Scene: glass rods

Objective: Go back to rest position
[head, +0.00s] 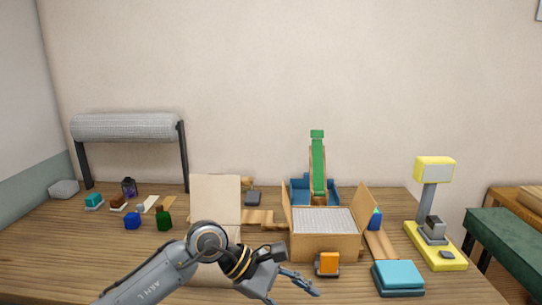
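My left arm comes in from the bottom left and reaches across the front of the table (60,245). My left gripper (293,293) is low in the head view, in front of the open cardboard box (325,248). Its fingers look spread apart, with nothing seen between them, though the lower finger is partly cut off by the picture's bottom edge. An orange block-like thing (328,263) stands just above and right of the fingers, apart from them. My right gripper is not in view. No glass rod can be made out.
A beige panel (215,200) stands behind my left arm. A teal pad (398,276) and a yellow stand (434,170) are at right. A grey roll on a frame (130,127) and several small items are at left. A green slide-like piece (317,165) rises behind the box.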

